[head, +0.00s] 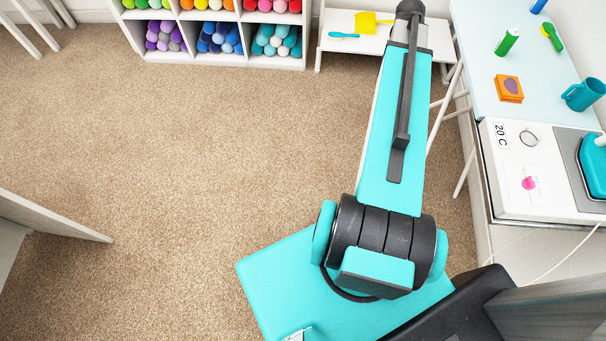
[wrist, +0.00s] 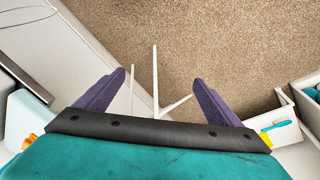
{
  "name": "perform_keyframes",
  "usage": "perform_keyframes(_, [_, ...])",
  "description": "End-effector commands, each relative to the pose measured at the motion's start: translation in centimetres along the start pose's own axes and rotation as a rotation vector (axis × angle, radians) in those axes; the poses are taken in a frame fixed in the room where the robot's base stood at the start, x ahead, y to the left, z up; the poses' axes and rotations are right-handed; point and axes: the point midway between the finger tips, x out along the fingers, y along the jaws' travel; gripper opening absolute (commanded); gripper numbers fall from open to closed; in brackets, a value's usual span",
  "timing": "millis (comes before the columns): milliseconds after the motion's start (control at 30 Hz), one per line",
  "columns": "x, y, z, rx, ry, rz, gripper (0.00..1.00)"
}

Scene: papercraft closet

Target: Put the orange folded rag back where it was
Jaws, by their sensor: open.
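The orange folded rag (head: 509,89) lies on the pale blue board at the right in the head view, a small thick square with a purple patch on top. In the wrist view a bit of orange shows at the left edge beside my gripper's body; I cannot tell whether it is the rag. My gripper (wrist: 155,88) has its two purple fingers wide apart with nothing between them, above the carpet and thin white legs. In the head view my arm reaches up toward the white bench, and the gripper itself is not visible there.
The pale blue board (head: 482,62) also holds a green bottle (head: 507,42), a teal mug (head: 583,95) and a green brush (head: 552,37). A white panel (head: 540,170) with an iron adjoins it. A yellow dustpan (head: 366,22) lies on the white bench (head: 345,42).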

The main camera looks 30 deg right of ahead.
Motion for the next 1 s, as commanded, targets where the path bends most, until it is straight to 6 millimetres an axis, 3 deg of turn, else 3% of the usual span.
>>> perform_keyframes(33, [1.2,-1.1,2.0,-0.054,-0.014,0.002,0.88])
perform_keyframes(200, [4.6,-4.2,7.9,-0.226,-0.055,0.005,0.88])
perform_keyframes(500, [10.4,-7.3,18.8,-0.524,-0.127,0.015,0.88])
perform_keyframes(733, [14.4,-7.7,27.1,-0.746,-0.182,0.027,0.88])
perform_keyframes(1000, [18.8,-5.9,36.4,-0.998,-0.251,0.046,0.88])
